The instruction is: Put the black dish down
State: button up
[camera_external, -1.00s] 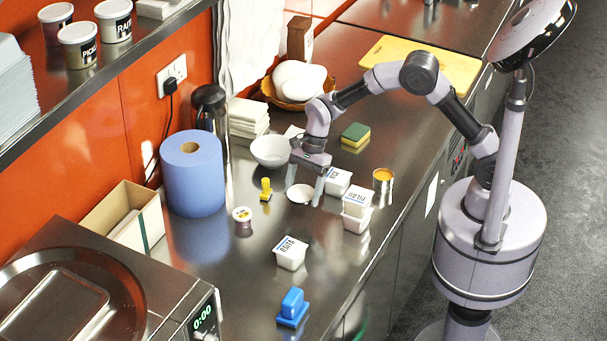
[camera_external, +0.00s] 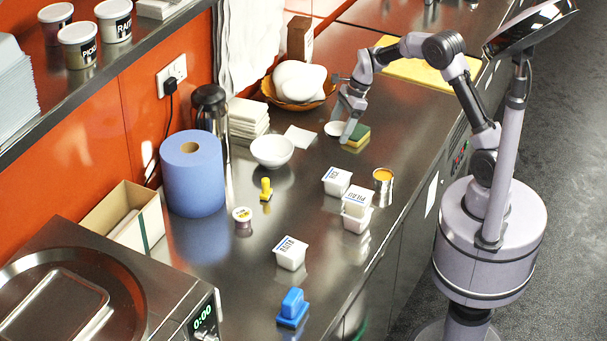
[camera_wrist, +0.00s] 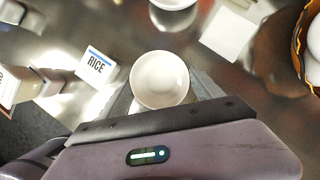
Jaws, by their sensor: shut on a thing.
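My gripper (camera_external: 346,120) is shut on a small round dish, which looks white, not black (camera_external: 334,128). In the wrist view the dish (camera_wrist: 160,78) is pale inside and sits between the fingers, open side up and about level. No black dish shows in either view. The gripper is beside the green-and-yellow sponge (camera_external: 356,137), over the steel counter. I cannot tell whether the dish touches the counter or hangs just above it.
A white square (camera_external: 300,137) and a white bowl (camera_external: 272,152) are to the left. A basket with white rounded things (camera_external: 299,84) is behind. A rice tub (camera_external: 337,181), other tubs and an orange-filled can (camera_external: 383,182) stand nearer. Bare counter lies between.

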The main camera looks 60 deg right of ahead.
aim_at(337, 161)
jog(key=f+b, duration=0.1)
jog(key=f, duration=0.2)
jog(key=d+f+b, duration=0.1)
jog(key=f+b, duration=0.1)
jog(key=f, duration=0.1)
jog(key=f+b, duration=0.1)
jog(key=f, duration=0.3)
jog(key=shift+s+d, duration=0.1)
jog(key=shift+d, duration=0.05)
jog(key=shift+f+b, duration=0.2)
jog(key=shift+b, duration=0.15)
jog(key=o, duration=1.4)
jog(key=shift+r, duration=0.1)
